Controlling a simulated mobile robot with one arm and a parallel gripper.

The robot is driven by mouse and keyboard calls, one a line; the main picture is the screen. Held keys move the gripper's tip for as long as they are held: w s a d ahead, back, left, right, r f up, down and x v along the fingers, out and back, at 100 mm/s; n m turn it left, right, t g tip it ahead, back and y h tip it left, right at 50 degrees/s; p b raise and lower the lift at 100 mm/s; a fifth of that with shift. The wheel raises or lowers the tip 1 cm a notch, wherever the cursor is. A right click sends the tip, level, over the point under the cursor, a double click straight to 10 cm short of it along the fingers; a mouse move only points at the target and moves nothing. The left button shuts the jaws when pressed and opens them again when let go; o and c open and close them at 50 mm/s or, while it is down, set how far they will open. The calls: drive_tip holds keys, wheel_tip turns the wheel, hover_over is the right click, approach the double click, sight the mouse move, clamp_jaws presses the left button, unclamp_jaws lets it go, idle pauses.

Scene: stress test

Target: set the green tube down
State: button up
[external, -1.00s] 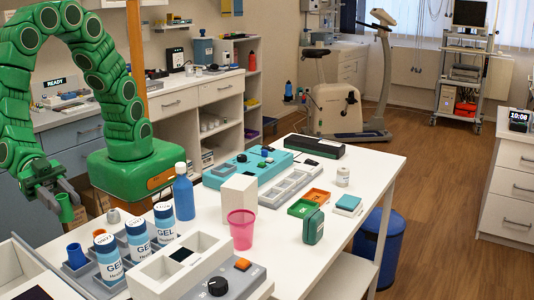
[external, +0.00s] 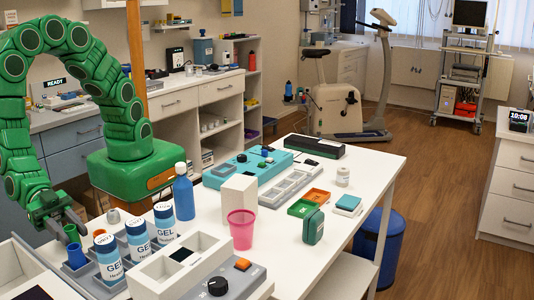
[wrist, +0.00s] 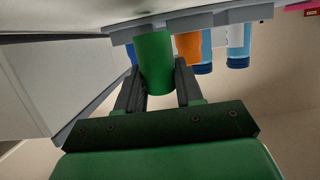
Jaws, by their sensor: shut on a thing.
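The green tube (wrist: 153,62) is between the fingers of my gripper (external: 74,230), which is shut on it. In the wrist view the tube is at the edge of the grey rack (wrist: 200,19), between a blue tube (wrist: 131,53) and an orange tube (wrist: 187,48). In the external view my gripper is low beside the rack's left end, behind the blue tube (external: 76,256), and the green tube is mostly hidden there. I cannot tell whether its lower end touches the rack.
Several white-and-blue gel bottles (external: 138,238) stand in the rack to the right. A blue bottle (external: 183,197) and a pink cup (external: 241,230) stand beyond. A grey device with a black knob (external: 217,284) is in front. The right part of the white table (external: 372,168) has free room.

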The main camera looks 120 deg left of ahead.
drive_tip(key=shift+f, duration=0.7)
drive_tip(key=shift+f, duration=0.1)
drive_tip(key=o, duration=1)
drive_tip(key=shift+s, duration=0.15)
drive_tip(key=shift+o, duration=0.4)
drive_tip(key=v, duration=1.1)
drive_tip(key=shift+s+r, duration=0.25)
drive_tip(key=shift+s, duration=0.1)
